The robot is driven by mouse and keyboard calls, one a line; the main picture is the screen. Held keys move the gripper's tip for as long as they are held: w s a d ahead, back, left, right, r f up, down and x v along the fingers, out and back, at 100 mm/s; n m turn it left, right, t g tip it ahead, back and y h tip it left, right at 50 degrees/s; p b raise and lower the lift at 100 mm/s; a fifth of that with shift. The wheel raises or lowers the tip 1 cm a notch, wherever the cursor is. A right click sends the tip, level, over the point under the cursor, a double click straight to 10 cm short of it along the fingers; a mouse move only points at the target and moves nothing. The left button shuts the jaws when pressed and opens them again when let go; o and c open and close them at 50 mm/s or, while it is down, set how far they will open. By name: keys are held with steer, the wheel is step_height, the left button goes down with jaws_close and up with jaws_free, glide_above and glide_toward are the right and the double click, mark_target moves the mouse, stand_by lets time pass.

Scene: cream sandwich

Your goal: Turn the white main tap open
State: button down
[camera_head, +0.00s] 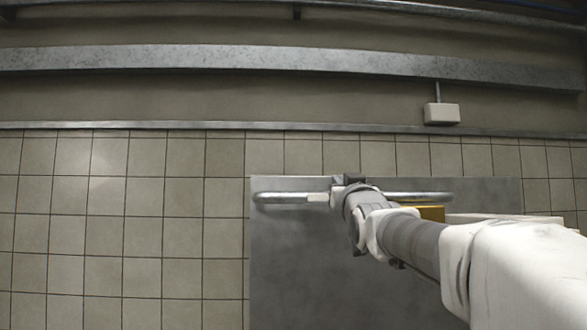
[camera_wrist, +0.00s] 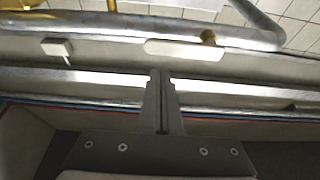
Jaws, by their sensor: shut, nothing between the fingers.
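The white tap handle is a pale, flat rounded bar in the wrist view (camera_wrist: 185,49), with a brass stem beside it at the metal pipe (camera_wrist: 120,27). In the head view a small pale bar, likely the same handle (camera_head: 318,197), lies along the horizontal pipe (camera_head: 280,200), just left of my gripper (camera_head: 347,180). In the wrist view my gripper (camera_wrist: 160,75) has its two fingers together with nothing between them. The fingertips show just below the handle's left end; I cannot tell whether they touch it. My arm hides part of the pipe to the right.
A yellow block (camera_head: 430,213) shows behind my arm. The left side looks clear.

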steer(key=shift+f, duration=0.75)
